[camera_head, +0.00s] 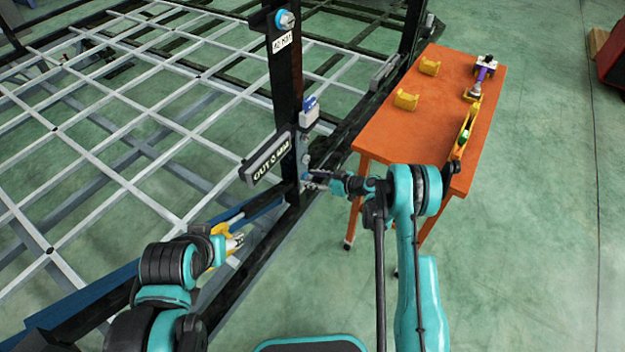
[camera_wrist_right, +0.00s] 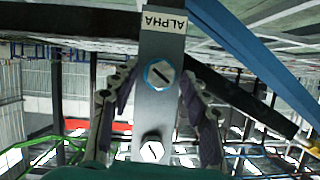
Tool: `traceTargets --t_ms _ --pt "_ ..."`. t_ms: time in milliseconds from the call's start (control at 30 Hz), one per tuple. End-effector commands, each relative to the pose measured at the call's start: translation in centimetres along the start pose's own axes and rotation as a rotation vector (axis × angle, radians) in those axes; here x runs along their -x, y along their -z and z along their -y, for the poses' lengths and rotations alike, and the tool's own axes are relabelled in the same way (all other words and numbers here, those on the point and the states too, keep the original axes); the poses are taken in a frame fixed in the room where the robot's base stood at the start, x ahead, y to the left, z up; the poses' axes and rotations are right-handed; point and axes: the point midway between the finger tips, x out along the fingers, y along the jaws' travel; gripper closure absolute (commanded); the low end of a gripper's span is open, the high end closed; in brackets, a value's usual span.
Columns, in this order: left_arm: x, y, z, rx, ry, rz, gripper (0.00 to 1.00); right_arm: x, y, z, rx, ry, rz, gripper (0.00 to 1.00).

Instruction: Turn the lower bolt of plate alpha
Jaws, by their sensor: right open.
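Plate alpha is a grey metal plate (camera_wrist_right: 158,110) with an "ALPHA" label, upside down in the right wrist view. Two bolts show on it there: one with a blue ring (camera_wrist_right: 159,75), nearer the label, and a plain one (camera_wrist_right: 152,151). In the head view the blue-ringed bolt (camera_head: 305,177) is the lower one on the dark post. My right gripper (camera_head: 318,180) is close in front of it; its open fingers (camera_wrist_right: 158,100) lie on both sides of the plate, apart from the bolt. My left gripper (camera_head: 238,243) is at lower left near yellow parts; its jaw state is unclear.
An "OUT 0 MM" bar (camera_head: 268,158) sticks out left of the post. A blue-and-white device (camera_head: 309,112) sits above the plate. An orange table (camera_head: 455,75) with yellow blocks and tools stands to the right. A white lattice frame (camera_head: 110,110) fills the left.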

Motion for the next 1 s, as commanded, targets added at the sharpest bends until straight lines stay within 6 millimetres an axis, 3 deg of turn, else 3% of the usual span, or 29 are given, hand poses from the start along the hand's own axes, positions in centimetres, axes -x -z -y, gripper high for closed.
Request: traceTargets --t_ms 67,233,633,1000 --pt "0.02 0.02 0.00 0.000 0.000 0.000 0.42 0.02 0.02 0.01 0.000 0.000 0.000 0.56" --pt "0.01 0.02 0.00 0.000 0.000 0.000 0.42 0.03 0.01 0.02 0.000 0.000 0.000 1.00" --pt "0.01 0.01 0.00 0.000 0.000 0.000 0.42 0.03 0.00 -0.02 -0.047 0.021 0.000 1.00" --pt "0.01 0.01 0.00 0.000 0.000 0.000 0.42 0.03 -0.06 -0.36 -0.277 0.115 0.000 1.00"
